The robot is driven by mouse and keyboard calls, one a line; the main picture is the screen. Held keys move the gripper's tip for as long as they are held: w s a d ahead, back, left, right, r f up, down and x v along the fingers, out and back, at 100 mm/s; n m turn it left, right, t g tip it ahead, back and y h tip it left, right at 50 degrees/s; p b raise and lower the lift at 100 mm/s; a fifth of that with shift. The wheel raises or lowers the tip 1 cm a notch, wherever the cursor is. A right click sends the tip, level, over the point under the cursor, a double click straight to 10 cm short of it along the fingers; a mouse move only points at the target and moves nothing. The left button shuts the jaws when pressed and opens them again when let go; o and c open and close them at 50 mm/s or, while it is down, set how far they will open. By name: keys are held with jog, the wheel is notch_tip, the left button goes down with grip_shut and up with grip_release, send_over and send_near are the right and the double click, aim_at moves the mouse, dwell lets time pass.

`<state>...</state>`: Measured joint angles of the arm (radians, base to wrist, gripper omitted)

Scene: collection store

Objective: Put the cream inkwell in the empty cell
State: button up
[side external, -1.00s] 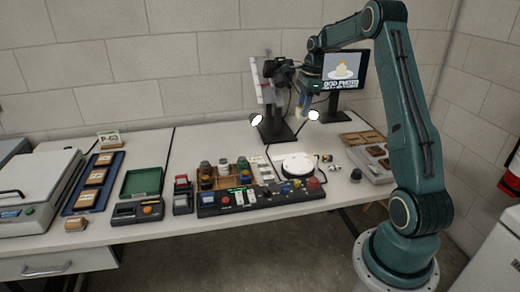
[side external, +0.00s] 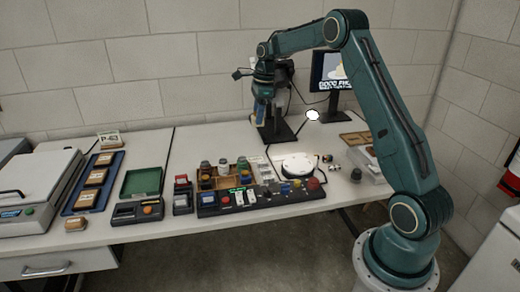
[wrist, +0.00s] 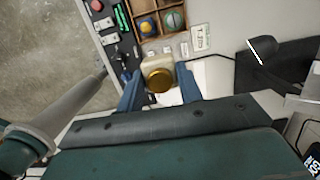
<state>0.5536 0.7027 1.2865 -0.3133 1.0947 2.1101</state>
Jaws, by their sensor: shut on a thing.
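The cream inkwell (wrist: 158,66) has a brass-coloured lid and sits between the blue fingers of my gripper (wrist: 159,84) in the wrist view. My gripper is shut on it. In the side view my gripper (side external: 262,118) hangs high above the back of the table, in front of the black stand; the inkwell is too small to make out there. The wooden divided box (side external: 233,183) stands on the table below and to the left of my gripper. It holds several jars. In the wrist view part of the box (wrist: 163,37) shows at the top, cut off by the frame edge; I cannot tell which cell is empty.
A black control panel (side external: 262,197) lies in front of the box. A white round plate (side external: 297,164) is right of it. A black stand (side external: 277,131) and a monitor (side external: 338,72) stand behind. A green tray (side external: 142,182) and blue tray (side external: 75,200) are further left.

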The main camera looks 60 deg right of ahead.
jog(key=w+a+f, duration=0.1)
jog(key=w+a, duration=0.6)
jog(key=a, duration=0.4)
jog(key=f, duration=1.6)
jog(key=shift+s+d, duration=0.15)
jog(key=shift+s, duration=0.05)
jog(key=shift+f, duration=2.1)
jog(key=shift+f, duration=0.1)
jog(key=o, duration=0.8)
jog(key=shift+c, duration=0.2)
